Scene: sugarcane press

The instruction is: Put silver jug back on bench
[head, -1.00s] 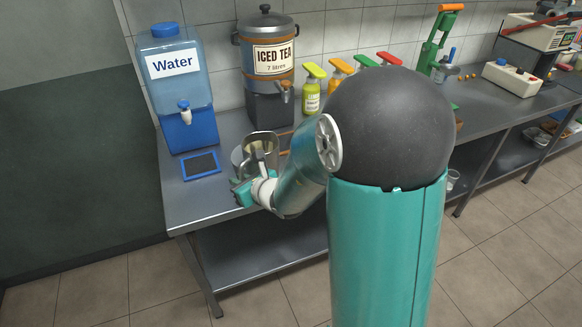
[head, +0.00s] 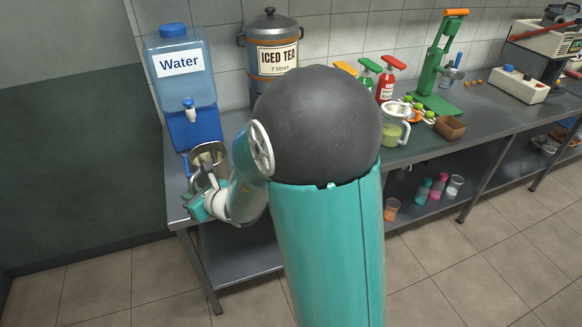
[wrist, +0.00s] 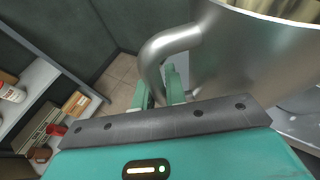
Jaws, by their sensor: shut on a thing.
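The silver jug (head: 209,158) is at the left end of the steel bench (head: 180,212), in front of the water dispenser in the head view. In the wrist view the jug (wrist: 245,50) fills the upper right, with its curved handle (wrist: 165,48) toward the fingers. My gripper (head: 203,190) is shut on the jug's handle; its green fingers also show in the wrist view (wrist: 160,90). The jug looks upright. Whether its base touches the bench is hidden by my gripper and arm.
The water dispenser (head: 183,90) stands just behind the jug, with the iced tea urn (head: 271,50) to its right. A clear jug of green liquid (head: 392,128), bottles and a green press (head: 440,70) stand farther right. The bench's left edge is close.

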